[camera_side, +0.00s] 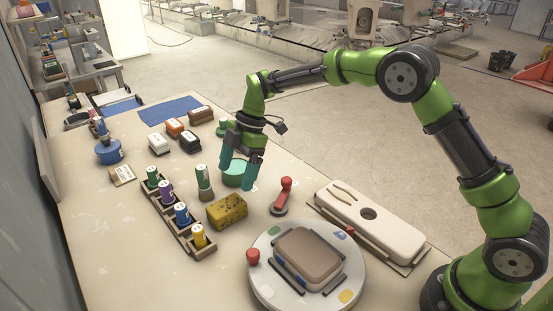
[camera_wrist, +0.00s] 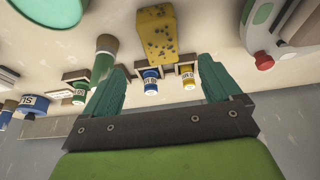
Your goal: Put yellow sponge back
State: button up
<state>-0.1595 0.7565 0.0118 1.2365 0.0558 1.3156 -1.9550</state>
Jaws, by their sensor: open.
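The yellow sponge (camera_side: 227,211), a speckled block, lies on the table between the bottle rack and the turntable. It also shows at the top middle of the wrist view (camera_wrist: 156,32), beyond my fingertips. My gripper (camera_side: 238,182) is open and empty, fingers pointing down, behind the sponge in the side view and apart from it. In the wrist view its two teal fingers (camera_wrist: 162,68) stand wide apart. Its fingers partly cover a round green container (camera_side: 236,167) in the side view.
A wooden rack (camera_side: 180,235) holds several coloured bottles left of the sponge. A green bottle (camera_side: 204,182) stands beside it. A turntable (camera_side: 262,283) bears a brown-topped block. A red-handled tool (camera_side: 281,198) and a pale case (camera_side: 395,232) are to the right. Several blocks (camera_side: 190,140) lie behind.

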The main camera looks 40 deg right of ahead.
jog(key=shift+d+r, duration=0.2)
jog(key=shift+r, duration=0.25)
jog(key=s+d+r+m+t+h, duration=0.1)
jog(key=s+d+r+m+t, duration=0.15)
jog(key=s+r+m, duration=0.35)
jog(key=s+d+r+m+t, duration=0.1)
jog(key=s+d+r+m, duration=0.3)
jog(key=r, duration=0.3)
jog(key=s+d+m+t, duration=0.2)
jog(key=s+m, duration=0.4)
jog(key=s, duration=0.3)
jog(key=s+d+m+t+h, duration=0.1)
jog(key=s+d+m, duration=0.3)
jog(key=s, duration=0.5)
jog(key=shift+s+d+m+t+h, duration=0.15)
jog(key=shift+s+m+t+h, duration=0.15)
jog(key=shift+m, duration=0.8)
